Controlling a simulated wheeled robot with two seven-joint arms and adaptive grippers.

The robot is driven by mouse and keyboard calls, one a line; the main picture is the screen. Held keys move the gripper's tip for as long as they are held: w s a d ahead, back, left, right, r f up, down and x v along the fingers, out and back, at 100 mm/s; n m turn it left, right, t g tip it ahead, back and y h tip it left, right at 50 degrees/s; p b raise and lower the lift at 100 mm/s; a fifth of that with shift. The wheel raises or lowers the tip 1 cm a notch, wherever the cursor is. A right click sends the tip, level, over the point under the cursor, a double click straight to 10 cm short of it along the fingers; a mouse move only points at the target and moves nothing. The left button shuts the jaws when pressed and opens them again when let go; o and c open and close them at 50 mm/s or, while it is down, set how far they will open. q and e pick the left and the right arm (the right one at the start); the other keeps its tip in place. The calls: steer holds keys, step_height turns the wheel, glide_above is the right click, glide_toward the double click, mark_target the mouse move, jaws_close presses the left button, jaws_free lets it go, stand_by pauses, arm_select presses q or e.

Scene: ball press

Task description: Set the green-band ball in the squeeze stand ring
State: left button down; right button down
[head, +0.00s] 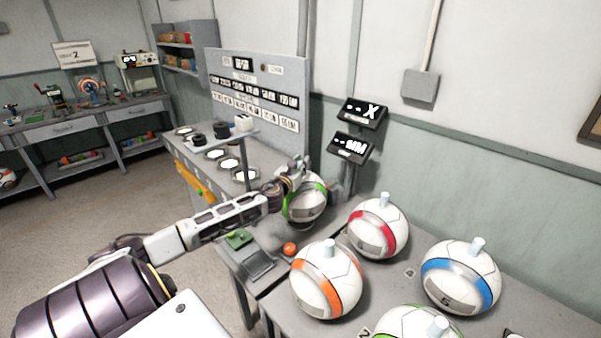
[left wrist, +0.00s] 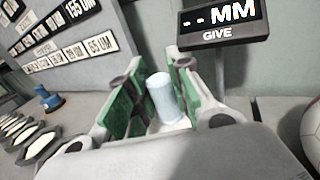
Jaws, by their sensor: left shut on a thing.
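A white ball with a green band (head: 308,207) is at the near end of the back bench in the head view, below the display signs. My left gripper (head: 291,175) is at its top. In the left wrist view my gripper's green-padded fingers (left wrist: 158,100) are shut on the ball's pale peg (left wrist: 163,98). A round grey part, perhaps the squeeze stand ring (head: 301,227), shows just under the ball; I cannot tell whether they touch. A second green-banded ball (head: 400,325) is cut off at the bottom edge. My right gripper is not in view.
Orange-band (head: 311,293), red-band (head: 391,226) and blue-band (head: 444,287) balls stand on the near table. An orange-red knob (head: 290,249) and a grey plate (head: 257,264) lie left of them. Two displays (head: 349,148) stand behind the held ball. White-topped dishes (head: 229,163) line the bench.

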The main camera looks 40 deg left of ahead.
arm_select(q)
step_height(320, 180, down, 2)
steer(key=shift+f, duration=0.2)
steer(key=shift+f+b, duration=0.2)
steer(key=shift+b, duration=0.1)
steer(key=shift+f, duration=0.25)
steer(key=c, duration=1.3)
jaws_free()
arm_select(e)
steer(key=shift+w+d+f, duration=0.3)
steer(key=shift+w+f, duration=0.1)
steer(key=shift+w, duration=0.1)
arm_select(q)
steer(key=shift+f, duration=0.1)
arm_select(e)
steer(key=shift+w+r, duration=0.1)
